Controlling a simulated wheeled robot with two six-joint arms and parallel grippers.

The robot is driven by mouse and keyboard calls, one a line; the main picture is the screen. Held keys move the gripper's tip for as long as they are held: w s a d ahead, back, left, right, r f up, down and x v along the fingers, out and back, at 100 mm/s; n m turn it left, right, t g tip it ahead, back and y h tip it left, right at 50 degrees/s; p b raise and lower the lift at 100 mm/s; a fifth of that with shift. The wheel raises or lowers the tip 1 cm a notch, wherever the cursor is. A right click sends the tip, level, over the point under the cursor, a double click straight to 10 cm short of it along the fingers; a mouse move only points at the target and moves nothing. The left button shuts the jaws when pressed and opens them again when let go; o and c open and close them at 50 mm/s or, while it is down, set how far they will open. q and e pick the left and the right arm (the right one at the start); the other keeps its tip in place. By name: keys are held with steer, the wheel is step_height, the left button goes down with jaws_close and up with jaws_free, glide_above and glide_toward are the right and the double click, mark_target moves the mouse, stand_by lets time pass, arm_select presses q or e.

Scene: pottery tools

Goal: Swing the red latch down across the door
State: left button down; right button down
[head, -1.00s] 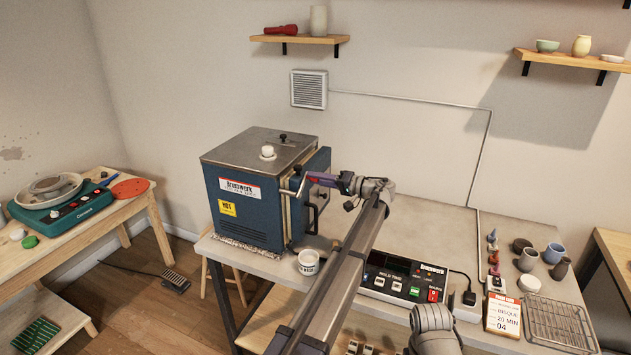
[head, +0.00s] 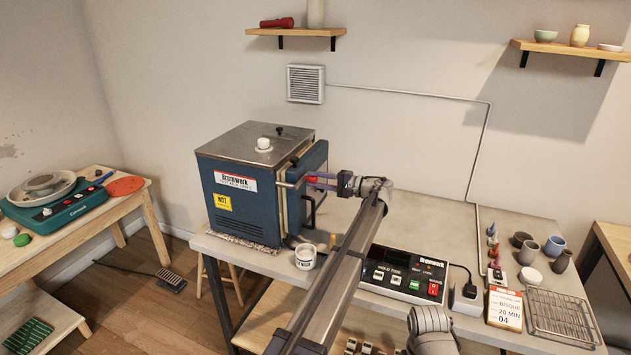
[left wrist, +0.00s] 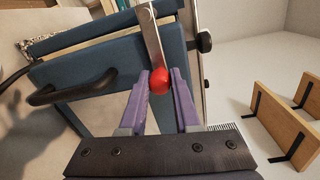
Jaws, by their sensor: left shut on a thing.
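The blue kiln (head: 238,190) stands on the grey table. Its blue door (head: 321,160) is on the right side, close against the body; I cannot tell if it is flush. The metal latch bar (head: 289,185) sticks out near the door's front edge, about level in the head view. Its red knob (left wrist: 159,83) sits between the purple fingers of my left gripper (left wrist: 160,90), which is shut on it. In the head view the left gripper (head: 322,181) is beside the door. The dark door handle (left wrist: 60,94) curves at left in the left wrist view. My right gripper is not seen.
A white pot (head: 305,257) stands below the kiln's door side. A control box (head: 404,275) is right of my left arm. Small pots and a wire rack (head: 560,316) are at the table's right. Wall shelves (head: 296,32) are above.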

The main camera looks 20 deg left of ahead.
arm_select(q)
steer(key=shift+f, duration=0.1)
stand_by(0.3)
steer(key=c, duration=0.6)
jaws_free()
steer(key=shift+c, duration=0.2)
steer(key=shift+d, duration=0.15)
steer(key=d, duration=0.7)
steer(key=shift+s+d, duration=0.15)
steer(key=shift+d, duration=0.15)
